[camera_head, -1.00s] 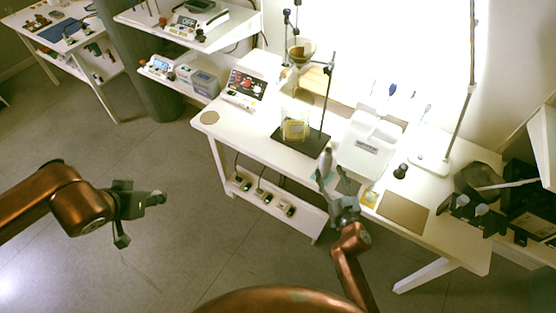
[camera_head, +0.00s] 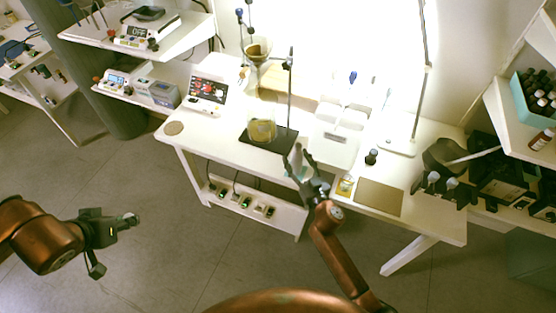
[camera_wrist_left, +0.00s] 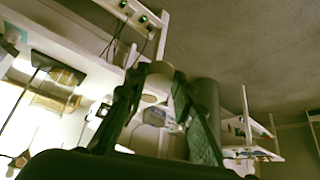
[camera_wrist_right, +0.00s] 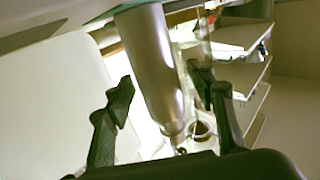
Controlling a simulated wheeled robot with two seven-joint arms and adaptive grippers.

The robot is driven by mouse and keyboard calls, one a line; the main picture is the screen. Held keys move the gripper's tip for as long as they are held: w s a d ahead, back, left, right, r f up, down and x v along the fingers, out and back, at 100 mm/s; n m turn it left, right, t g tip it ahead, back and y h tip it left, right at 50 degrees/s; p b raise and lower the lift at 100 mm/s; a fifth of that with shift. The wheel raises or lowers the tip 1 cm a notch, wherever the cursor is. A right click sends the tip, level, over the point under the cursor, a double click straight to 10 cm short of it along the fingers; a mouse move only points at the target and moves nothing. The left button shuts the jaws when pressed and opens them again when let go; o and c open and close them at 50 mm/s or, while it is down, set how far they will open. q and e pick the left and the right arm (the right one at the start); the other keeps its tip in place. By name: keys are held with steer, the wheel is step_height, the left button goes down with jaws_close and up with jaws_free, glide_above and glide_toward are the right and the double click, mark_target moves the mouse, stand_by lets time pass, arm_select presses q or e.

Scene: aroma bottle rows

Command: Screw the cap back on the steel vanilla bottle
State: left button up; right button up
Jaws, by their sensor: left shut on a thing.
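The steel bottle (camera_wrist_right: 152,60) shows as a smooth silver cylinder in the right wrist view, its narrow neck toward the picture's bottom. My right gripper (camera_wrist_right: 165,95) has its fingers spread on either side of it, with a gap on the left side. In the head view my right gripper (camera_head: 303,163) is over the table's front edge; there the bottle is hard to tell from the fingers. My left gripper (camera_head: 118,238) is over the floor, left of the table, shut on a small pale round cap (camera_head: 131,219). The cap also shows between the fingers in the left wrist view (camera_wrist_left: 157,82).
The white table (camera_head: 192,148) bears a stand with a glass beaker (camera_head: 262,131), a control box (camera_head: 208,90), a white container (camera_head: 338,135), a dark stopper (camera_head: 371,157) and a brown mat (camera_head: 379,196). Black holders (camera_head: 445,188) stand at right. Floor between the grippers is clear.

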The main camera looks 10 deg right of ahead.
mark_target(301, 155)
jaws_close()
stand_by(0.4)
